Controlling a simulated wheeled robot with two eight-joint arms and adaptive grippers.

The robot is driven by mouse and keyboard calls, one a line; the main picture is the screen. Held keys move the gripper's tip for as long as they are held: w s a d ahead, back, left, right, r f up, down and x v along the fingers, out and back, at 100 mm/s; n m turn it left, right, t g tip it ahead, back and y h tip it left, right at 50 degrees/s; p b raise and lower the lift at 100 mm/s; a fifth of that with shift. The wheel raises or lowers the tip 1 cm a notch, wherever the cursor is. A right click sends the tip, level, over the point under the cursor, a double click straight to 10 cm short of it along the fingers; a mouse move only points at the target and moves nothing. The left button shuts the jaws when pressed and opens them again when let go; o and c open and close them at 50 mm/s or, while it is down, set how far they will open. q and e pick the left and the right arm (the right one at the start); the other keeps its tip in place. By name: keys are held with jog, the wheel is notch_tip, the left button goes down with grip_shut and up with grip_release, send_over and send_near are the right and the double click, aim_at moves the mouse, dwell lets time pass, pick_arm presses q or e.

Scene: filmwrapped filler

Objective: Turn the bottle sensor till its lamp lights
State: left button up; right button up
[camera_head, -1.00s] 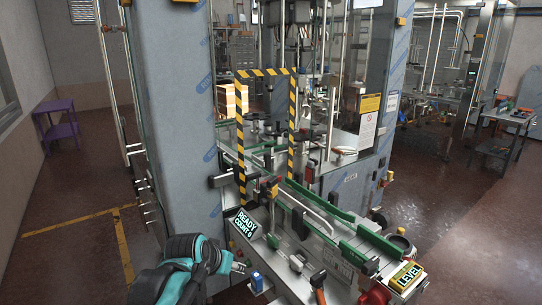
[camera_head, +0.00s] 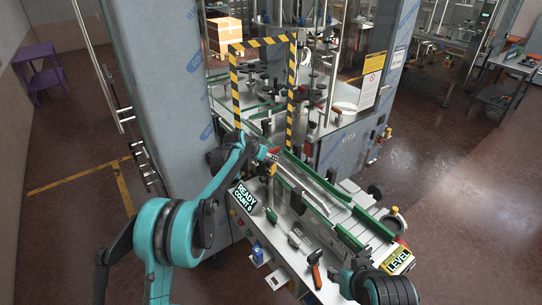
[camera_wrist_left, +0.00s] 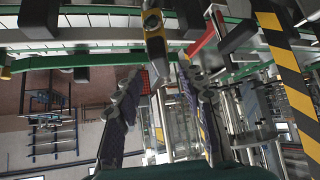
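The bottle sensor (camera_wrist_left: 155,45), a small yellow and grey body with a round dark face, shows at the top middle of the left wrist view. My left gripper (camera_wrist_left: 158,72) is open, its two dark padded fingers spread on either side below the sensor, and I see nothing held. In the head view my left gripper (camera_head: 268,156) reaches over the green-railed conveyor and largely hides the sensor. I cannot make out the sensor's lamp. The display (camera_head: 245,197) reads READY COUNT, its digit hard to read. Only part of my right arm shows, at the bottom right.
A yellow-black striped frame (camera_head: 234,95) stands close behind the left gripper. Green guide rails (camera_head: 330,188) run along the conveyor.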

aim_at(271, 165)
pick_arm(q)
jog(key=x, duration=0.4)
jog(key=shift+w, duration=0.15)
jog(key=shift+f, duration=0.1)
grip_shut()
jog(key=shift+w, duration=0.1)
